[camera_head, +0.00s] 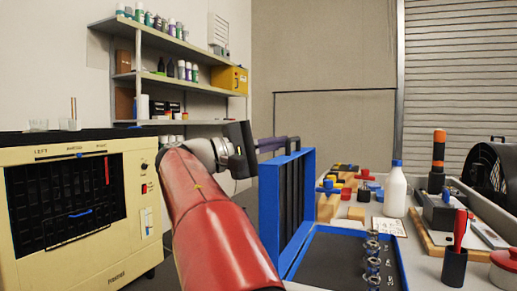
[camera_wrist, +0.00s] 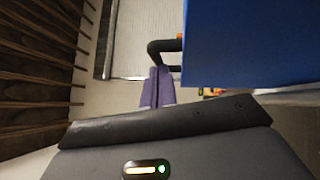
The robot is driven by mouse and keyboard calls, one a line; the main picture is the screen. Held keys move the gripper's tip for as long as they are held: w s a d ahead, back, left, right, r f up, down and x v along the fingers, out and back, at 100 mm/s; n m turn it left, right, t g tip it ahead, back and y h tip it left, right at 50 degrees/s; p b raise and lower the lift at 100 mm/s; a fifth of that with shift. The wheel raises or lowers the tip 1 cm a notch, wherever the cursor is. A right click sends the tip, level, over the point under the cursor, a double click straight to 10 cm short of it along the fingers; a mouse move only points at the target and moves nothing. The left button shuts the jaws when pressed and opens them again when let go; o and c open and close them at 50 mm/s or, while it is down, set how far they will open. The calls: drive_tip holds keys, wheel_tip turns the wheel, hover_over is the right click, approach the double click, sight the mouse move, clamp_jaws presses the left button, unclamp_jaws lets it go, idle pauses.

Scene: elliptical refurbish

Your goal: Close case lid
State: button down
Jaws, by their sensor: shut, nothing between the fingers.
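The case is open on the workbench. Its blue-rimmed lid (camera_head: 309,180) stands roughly upright at the left side of the dark-lined base (camera_head: 330,262), which holds several metal pieces. My gripper (camera_head: 292,143) is shut and empty, its purple-grey fingers beside the lid's top edge on the left. In the wrist view the shut fingers (camera_wrist: 157,75) point at a black handle (camera_wrist: 160,47) beside the blue outer face of the lid (camera_wrist: 250,45). I cannot tell whether the fingertips touch the handle or lid.
A white bottle (camera_head: 396,190), coloured parts and wooden blocks stand behind the case. A black cup with a red-handled tool (camera_head: 454,265) is at the right. A cream oven-like unit (camera_head: 130,200) stands left of my arm. Shelves (camera_head: 180,85) hang on the back wall.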

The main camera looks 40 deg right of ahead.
drive_tip(key=s+d+f+m+t+y+b, duration=0.1)
drive_tip(key=s+d+f+m+y, duration=0.15)
drive_tip(key=s+d, duration=0.4)
drive_tip(key=s+d+f+m+t+y+b, duration=0.1)
drive_tip(key=s+d+m+t+y+b, duration=0.2)
drive_tip(key=s, duration=0.7)
drive_tip(key=s+d+f+m+t+y+b, duration=0.1)
drive_tip(key=s+f, duration=0.1)
drive_tip(key=f, duration=0.2)
drive_tip(key=s+d+f+m+t+y+b, duration=0.1)
drive_tip(key=s+d+f+y+b, duration=0.1)
drive_tip(key=f, duration=0.3)
drive_tip(key=s+d+f+m+t+y+b, duration=0.1)
drive_tip(key=s+d+f+m, duration=0.1)
drive_tip(key=s+f, duration=0.2)
drive_tip(key=shift+s+f, duration=0.15)
drive_tip(key=shift+f, duration=0.3)
drive_tip(key=shift+s+f+b, duration=0.15)
drive_tip(key=shift+f+b, duration=0.35)
drive_tip(key=shift+f, duration=0.25)
drive_tip(key=shift+f+y, duration=0.15)
drive_tip(key=shift+y, duration=0.1)
